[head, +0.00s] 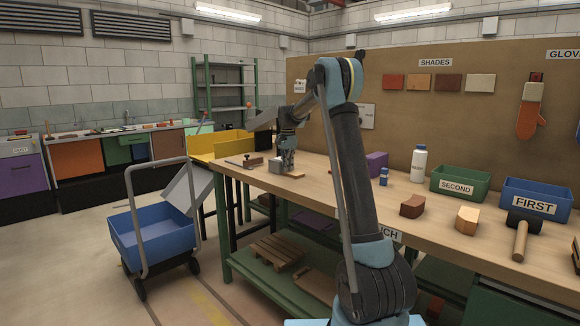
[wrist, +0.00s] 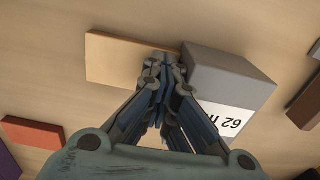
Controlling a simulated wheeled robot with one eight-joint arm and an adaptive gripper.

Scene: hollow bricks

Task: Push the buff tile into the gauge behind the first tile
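The buff tile (wrist: 112,58) lies flat on the bench in the wrist view, left of a grey block (wrist: 228,68) with a white label, which I take for the gauge. My gripper (wrist: 163,68) has its fingers together, with nothing seen between them. The fingertips overlap the tile's right end beside the block and hide part of the gap there; I cannot tell whether they touch. In the head view my gripper (head: 287,172) points down at the bench, near the small buff tile (head: 296,175) and grey block (head: 275,166). No tile shows inside the gauge.
A red-orange tile (wrist: 33,132) lies at the left of the wrist view, with a dark brown piece (wrist: 306,108) at the right. Along the bench (head: 335,192) stand a purple block (head: 377,161), a bottle (head: 418,164), a green bin (head: 460,184) and a blue bin (head: 545,200).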

